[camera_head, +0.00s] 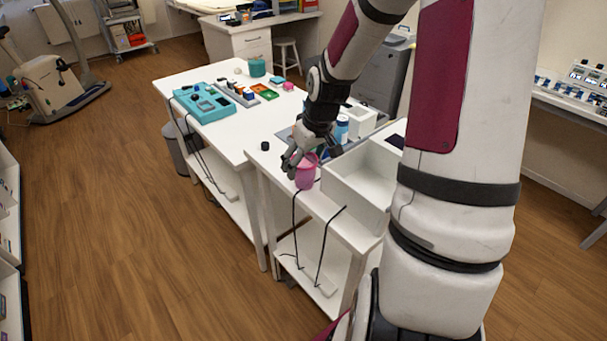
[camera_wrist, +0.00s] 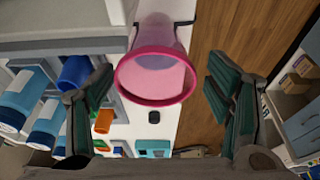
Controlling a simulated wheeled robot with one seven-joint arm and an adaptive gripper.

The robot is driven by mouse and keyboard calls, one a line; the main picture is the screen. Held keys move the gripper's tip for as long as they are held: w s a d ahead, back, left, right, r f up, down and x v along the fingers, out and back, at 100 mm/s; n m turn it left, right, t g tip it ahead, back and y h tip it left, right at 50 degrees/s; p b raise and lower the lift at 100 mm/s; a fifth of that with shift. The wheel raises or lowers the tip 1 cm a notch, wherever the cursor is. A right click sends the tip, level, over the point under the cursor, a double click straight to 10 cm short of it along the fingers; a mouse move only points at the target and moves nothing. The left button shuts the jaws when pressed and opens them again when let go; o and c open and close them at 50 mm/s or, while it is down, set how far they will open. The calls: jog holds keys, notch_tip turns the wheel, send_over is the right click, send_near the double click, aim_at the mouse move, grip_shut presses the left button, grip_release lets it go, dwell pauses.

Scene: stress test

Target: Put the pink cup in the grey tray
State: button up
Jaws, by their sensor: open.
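The pink cup (camera_head: 305,178) is at the front-left edge of the near white table, beside a white open box. My gripper (camera_head: 302,160) is at the cup's rim. In the wrist view the cup (camera_wrist: 155,80) shows its open mouth between the two spread fingers, with a gap on each side. My gripper is open and holds nothing. A grey tray-like surface (camera_head: 284,133) shows partly behind my gripper; the arm hides much of it. A blue bottle (camera_head: 341,129) stands by it.
The white open box (camera_head: 350,190) stands close to the right of the cup. A small black object (camera_head: 265,146) lies on the table's left side. A teal tray (camera_head: 203,103) and several small coloured items are on the far table.

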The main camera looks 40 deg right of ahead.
jog(key=b+x, duration=0.1)
jog(key=x, duration=0.4)
jog(key=shift+d, duration=0.15)
jog(key=c, duration=1.4)
jog(key=shift+r, duration=0.15)
